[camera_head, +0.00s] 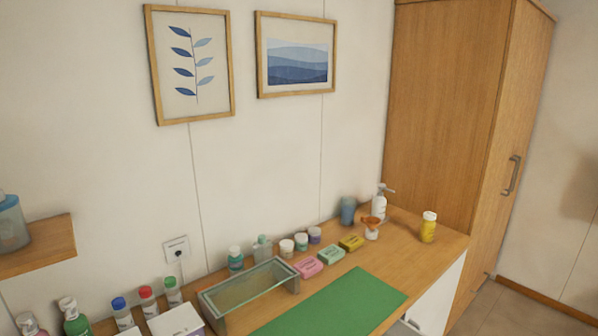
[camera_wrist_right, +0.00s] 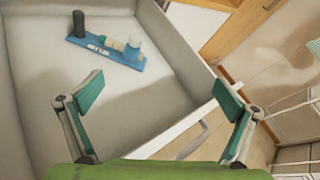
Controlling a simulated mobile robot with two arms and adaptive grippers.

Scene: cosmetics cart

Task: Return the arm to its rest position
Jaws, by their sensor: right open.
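My right gripper (camera_wrist_right: 160,84) shows in the right wrist view with its two teal-padded fingers spread wide apart. Nothing is between the fingers. They are above and in front of an open pale drawer (camera_wrist_right: 130,110), with the right finger over the drawer's edge. Neither arm shows in the head view, and my left gripper is not in any view.
A blue tray (camera_wrist_right: 84,48) with a dark cylinder (camera_wrist_right: 79,24) and small containers lies in the drawer. In the head view, the countertop holds a green mat (camera_head: 340,305), a glass-sided box (camera_head: 205,298), several bottles, jars and small boxes. A tall wooden cabinet (camera_head: 440,110) stands right.

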